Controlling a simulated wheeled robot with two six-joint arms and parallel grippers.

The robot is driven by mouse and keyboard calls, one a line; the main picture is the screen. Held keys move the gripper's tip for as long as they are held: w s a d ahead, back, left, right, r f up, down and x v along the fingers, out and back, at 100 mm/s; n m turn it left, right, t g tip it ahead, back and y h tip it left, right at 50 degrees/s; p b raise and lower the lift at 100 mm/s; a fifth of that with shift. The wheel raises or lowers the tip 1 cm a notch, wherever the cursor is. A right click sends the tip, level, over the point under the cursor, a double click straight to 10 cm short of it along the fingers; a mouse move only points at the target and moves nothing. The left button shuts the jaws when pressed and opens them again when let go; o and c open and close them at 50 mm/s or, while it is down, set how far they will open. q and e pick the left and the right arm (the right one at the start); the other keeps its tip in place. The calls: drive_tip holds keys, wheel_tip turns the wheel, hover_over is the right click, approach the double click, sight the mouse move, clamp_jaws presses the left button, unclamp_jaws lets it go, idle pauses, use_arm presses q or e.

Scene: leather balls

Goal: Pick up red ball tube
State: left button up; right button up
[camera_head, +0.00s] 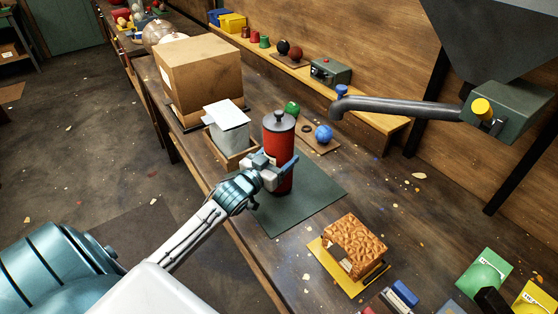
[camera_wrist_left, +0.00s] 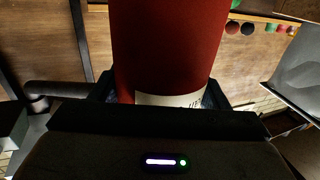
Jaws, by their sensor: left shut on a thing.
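The red ball tube (camera_head: 278,142) is a red cylinder with a dark grey lid and a knob on top. It stands upright over a dark green mat (camera_head: 312,199) on the workbench; I cannot tell whether its base touches the mat. My left gripper (camera_head: 274,172) is shut around the tube's lower half. In the left wrist view the tube (camera_wrist_left: 168,45) fills the middle between the two fingers, with part of a pale label showing low on it. My right gripper is not in view.
A white box (camera_head: 227,128) in a wooden tray stands close left of the tube, with a large cardboard box (camera_head: 200,75) behind. A green ball (camera_head: 292,108) and blue ball (camera_head: 324,133) lie beyond. A brown textured block (camera_head: 357,245) is nearer. A grey pipe (camera_head: 400,106) reaches in from the right.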

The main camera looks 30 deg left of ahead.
use_arm(q)
drive_tip(key=shift+r, duration=0.5)
drive_tip(key=shift+s+a+r+b, duration=0.1)
drive_tip(key=shift+s+r+b, duration=0.1)
drive_tip(key=shift+r, duration=0.25)
drive_tip(key=shift+s+a+r+b, duration=0.1)
drive_tip(key=shift+r+b, duration=0.1)
drive_tip(key=shift+r, duration=0.25)
drive_tip(key=s+a+p, duration=0.1)
drive_tip(key=s+a, duration=0.3)
drive_tip(key=s, duration=0.2)
drive_tip(key=s+a+r+p, duration=0.1)
drive_tip(key=s+a+p, duration=0.1)
drive_tip(key=s, duration=0.5)
drive_tip(key=shift+a+r, duration=0.25)
drive_tip(key=shift+a, duration=0.65)
drive_tip(key=shift+s, duration=0.1)
